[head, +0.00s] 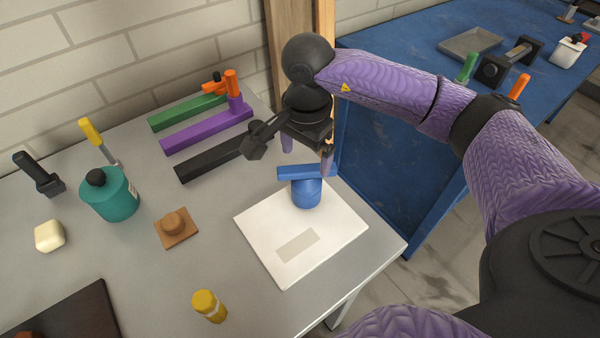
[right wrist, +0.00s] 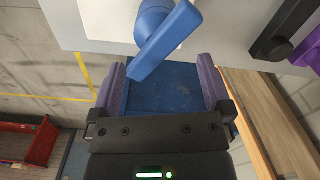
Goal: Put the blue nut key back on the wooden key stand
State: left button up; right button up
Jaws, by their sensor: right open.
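The blue nut key (head: 306,194) stands on the white board, its bar handle on top and its round socket below. It also shows at the top of the right wrist view (right wrist: 160,45), beyond the fingertips. The wooden key stand (head: 176,229) is a square brown base with a round peg, left of the board; I see no key on it. My right gripper (head: 306,160) is open, just above and behind the blue key's handle, with nothing between its fingers in the right wrist view (right wrist: 161,75). My left gripper is not in view.
The white board (head: 270,222) lies near the table's right edge. Green, purple and black bars (head: 208,163) lie behind it. The grey tabletop between stand and board is clear.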

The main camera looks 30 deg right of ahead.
aim_at(307, 168)
notch_tip(307, 168, down, 6)
jog(key=shift+s+d+f+b, duration=0.1)
jog(key=shift+b, duration=0.45)
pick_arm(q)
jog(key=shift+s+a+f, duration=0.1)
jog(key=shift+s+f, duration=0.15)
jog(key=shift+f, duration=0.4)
